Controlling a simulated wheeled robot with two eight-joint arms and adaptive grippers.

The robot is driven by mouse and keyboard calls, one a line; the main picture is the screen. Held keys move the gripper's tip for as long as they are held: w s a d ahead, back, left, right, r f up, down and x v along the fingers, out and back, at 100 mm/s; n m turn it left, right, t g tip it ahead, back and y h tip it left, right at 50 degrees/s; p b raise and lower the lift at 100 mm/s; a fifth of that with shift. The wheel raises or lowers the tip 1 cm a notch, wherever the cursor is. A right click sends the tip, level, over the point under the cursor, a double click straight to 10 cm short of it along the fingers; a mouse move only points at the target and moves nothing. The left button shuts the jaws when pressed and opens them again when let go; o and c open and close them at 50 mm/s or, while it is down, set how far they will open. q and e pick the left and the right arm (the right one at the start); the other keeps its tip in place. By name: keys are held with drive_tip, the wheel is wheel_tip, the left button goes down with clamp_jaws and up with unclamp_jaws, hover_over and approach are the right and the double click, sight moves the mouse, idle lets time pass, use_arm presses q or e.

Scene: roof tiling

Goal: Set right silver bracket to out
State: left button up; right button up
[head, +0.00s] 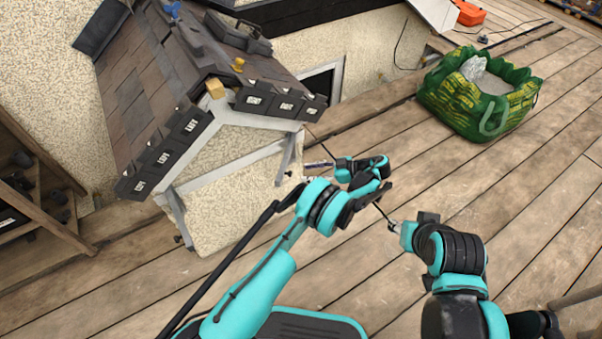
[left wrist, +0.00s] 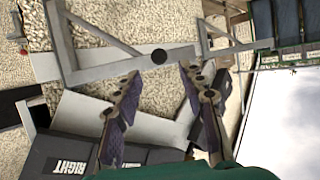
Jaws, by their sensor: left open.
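The right silver bracket (head: 285,158) is a grey angled strut under the right eave of the model house, with a small dark knob at its lower end. My left gripper (head: 316,164) is just right of it in the head view, apart from it. In the left wrist view, the open fingers of my left gripper (left wrist: 162,105) are empty. A grey triangular bracket frame (left wrist: 62,45) with a dark round knob shows beyond them; I cannot tell contact. My right gripper (head: 396,226) is away over the deck, its jaws too small to read.
The left silver bracket (head: 175,212) hangs under the left eave. Labelled dark tiles (head: 280,104) edge the roof. A green bag (head: 480,95) stands at the upper right, and wooden shelving (head: 40,205) at the left. The deck (head: 545,190) right of my arms is clear.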

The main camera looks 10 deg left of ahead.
use_arm(q)
drive_tip(key=shift+d+r, duration=0.2)
drive_tip(key=shift+d, duration=0.3)
drive_tip(key=c, duration=0.3)
drive_tip(key=a+r+h+p, duration=0.1)
drive_tip(key=a, duration=0.1)
drive_tip(key=w+a+r+h+p, duration=0.1)
drive_tip(key=a, duration=0.2)
drive_tip(key=w+a+r+g+h+p, duration=0.1)
drive_tip(key=a, duration=0.1)
drive_tip(key=shift+a+r, duration=0.15)
drive_tip(key=shift+r, duration=0.15)
clamp_jaws()
drive_tip(key=a+r+h+p, duration=0.4)
drive_tip(key=a+r+h, duration=0.2)
drive_tip(key=a, duration=0.1)
wheel_tip(320, 180, down, 10)
drive_tip(key=b, duration=0.5)
drive_tip(key=shift+s+d+h, duration=0.2)
drive_tip(key=shift+d+h, duration=0.05)
drive_tip(key=shift+h, duration=0.05)
